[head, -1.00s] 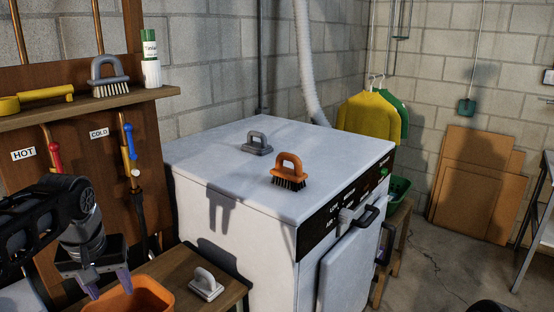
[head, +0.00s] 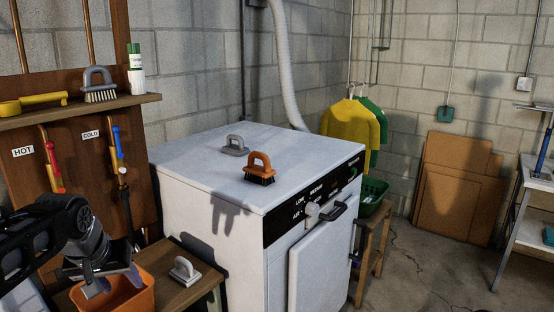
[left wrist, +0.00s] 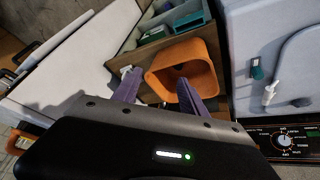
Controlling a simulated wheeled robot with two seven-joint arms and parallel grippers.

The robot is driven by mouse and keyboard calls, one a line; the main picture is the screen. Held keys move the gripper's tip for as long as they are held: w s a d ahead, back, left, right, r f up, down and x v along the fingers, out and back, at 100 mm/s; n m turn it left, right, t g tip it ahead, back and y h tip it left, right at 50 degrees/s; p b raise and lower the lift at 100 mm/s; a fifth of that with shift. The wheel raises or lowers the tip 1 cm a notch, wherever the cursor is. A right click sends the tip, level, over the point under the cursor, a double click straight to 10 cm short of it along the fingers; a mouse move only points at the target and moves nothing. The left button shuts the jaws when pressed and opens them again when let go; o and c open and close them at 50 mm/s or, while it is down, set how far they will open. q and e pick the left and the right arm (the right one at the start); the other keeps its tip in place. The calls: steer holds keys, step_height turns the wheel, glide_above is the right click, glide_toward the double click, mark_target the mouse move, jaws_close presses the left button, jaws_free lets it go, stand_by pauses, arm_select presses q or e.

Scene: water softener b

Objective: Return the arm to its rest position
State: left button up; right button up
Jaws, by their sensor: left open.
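My left arm comes in from the left edge in the head view. Its gripper (head: 114,281) is open, with its purple fingers apart over the orange bin (head: 142,296). Nothing shows between the fingers. In the left wrist view the two purple fingers of the left gripper (left wrist: 158,91) are spread, and the orange bin (left wrist: 216,72) shows beyond them. Part of the bin is hidden by the gripper in the head view. My right gripper does not show.
A wooden bench (head: 205,290) holds a grey-white brush (head: 184,271). The white washer (head: 215,185) stands to the right, with an orange brush (head: 259,168) and a grey brush (head: 235,146) on top. A wooden shelf (head: 85,107) is above. Floor at right is open.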

arm_select(q)
steer(key=w+d+f+m+t+h, duration=0.1)
steer(key=w+d+f+t+h, duration=0.1)
steer(key=w+d+f, duration=0.6)
steer(key=s+d+f+h, duration=0.1)
steer(key=s+d+f, duration=0.15)
steer(key=f, duration=0.45)
steer(key=s+d+f+g, duration=0.15)
steer(key=d+f, duration=0.25)
steer(key=f, duration=0.4)
steer(key=s+d+f+h, duration=0.1)
steer(key=s+d+f, duration=0.25)
steer(key=f, duration=0.35)
steer(key=s+d+f+g, duration=0.2)
steer(key=s+d+f, duration=0.2)
steer(key=s+f, duration=0.4)
steer(key=s+d+f+g+h, duration=0.1)
steer(key=s+d+f+g, duration=0.2)
steer(key=s+f, duration=0.6)
steer(key=s+d, duration=0.2)
steer(key=s, duration=0.5)
steer(key=shift+d+m, duration=0.2)
steer(key=shift+m, duration=0.1)
steer(key=shift+c, duration=0.4)
